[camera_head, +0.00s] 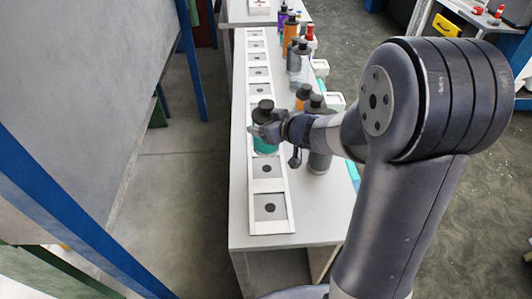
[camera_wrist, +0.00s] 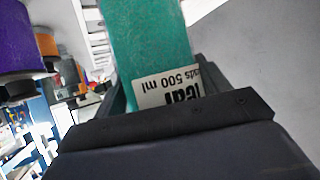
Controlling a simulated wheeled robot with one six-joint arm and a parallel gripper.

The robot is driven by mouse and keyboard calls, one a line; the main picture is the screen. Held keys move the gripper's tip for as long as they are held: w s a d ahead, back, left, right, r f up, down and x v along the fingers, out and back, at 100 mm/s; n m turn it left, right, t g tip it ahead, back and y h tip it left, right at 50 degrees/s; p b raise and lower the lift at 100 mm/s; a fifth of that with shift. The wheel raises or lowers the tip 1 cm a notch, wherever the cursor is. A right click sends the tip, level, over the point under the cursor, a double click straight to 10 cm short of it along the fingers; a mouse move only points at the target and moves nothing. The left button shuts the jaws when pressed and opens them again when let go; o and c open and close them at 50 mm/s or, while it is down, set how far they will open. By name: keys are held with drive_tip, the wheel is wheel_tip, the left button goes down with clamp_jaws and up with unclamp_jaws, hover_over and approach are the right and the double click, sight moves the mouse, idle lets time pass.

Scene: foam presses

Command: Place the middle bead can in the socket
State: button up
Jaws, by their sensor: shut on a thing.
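My gripper (camera_head: 268,129) is shut on a teal can (camera_head: 264,146) with a black cap, over the row of sockets on the bench. In the wrist view, the teal can (camera_wrist: 145,40) rises between the fingers, with a white label partly reading "500 ml". The sockets are white square frames with a dark round spot on a grey floor. Two bare sockets (camera_head: 267,168) and (camera_head: 271,207) show at the near end. I cannot tell whether the can touches the socket under it.
A dark grey can (camera_head: 320,160) stands just right of my gripper, partly hidden by my arm.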

sight(268, 147)
wheel_tip(268, 147, down, 9)
drive_tip(key=shift+b, duration=1.25)
drive_tip(key=shift+f, duration=0.2)
drive_tip(key=o, duration=1.2)
drive_tip(key=shift+s, duration=0.1)
drive_tip(key=shift+s+d+r, duration=0.1)
drive_tip(key=shift+r, duration=0.2)
drive_tip(key=shift+p+v, duration=0.8)
drive_tip(key=shift+v, duration=5.05)
